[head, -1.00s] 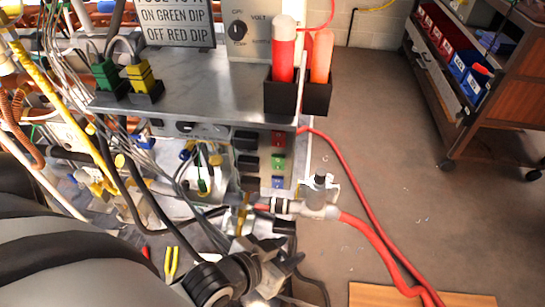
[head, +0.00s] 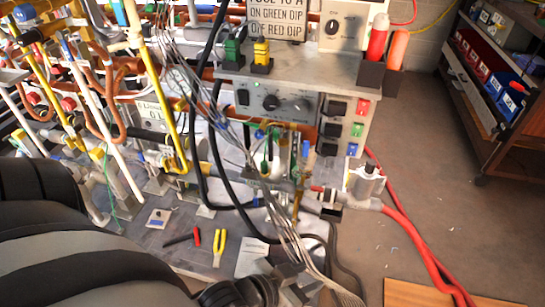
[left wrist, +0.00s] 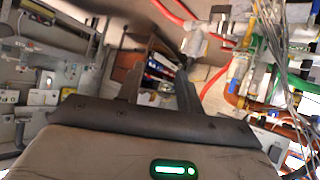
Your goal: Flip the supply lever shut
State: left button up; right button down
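Several valve handles show on the pipes and hoses; I cannot tell which one is the supply lever. A yellow valve handle (head: 178,163) sits low on a yellow pipe at the left of the head view. A blue lever (head: 305,150) stands upright beside the panel's lower front. A grey-white valve body (head: 366,182) joins the red hose at the right. My left gripper (head: 290,274) is at the bottom of the head view, below these parts and partly cut off. In the left wrist view its two dark fingers (left wrist: 158,82) stand apart with nothing between them. My right gripper is out of view.
A metal control box (head: 290,103) with knobs and switches is in the middle. Loose grey wires (head: 237,152) and black cables hang before it. Yellow pliers (head: 219,247) lie on the board below. A shelf cart (head: 500,90) stands right; the floor between is mostly clear.

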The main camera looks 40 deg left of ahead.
aim_at(305, 144)
jog(key=k, duration=0.9)
jog(key=u, duration=1.3)
jog(key=i, duration=1.5)
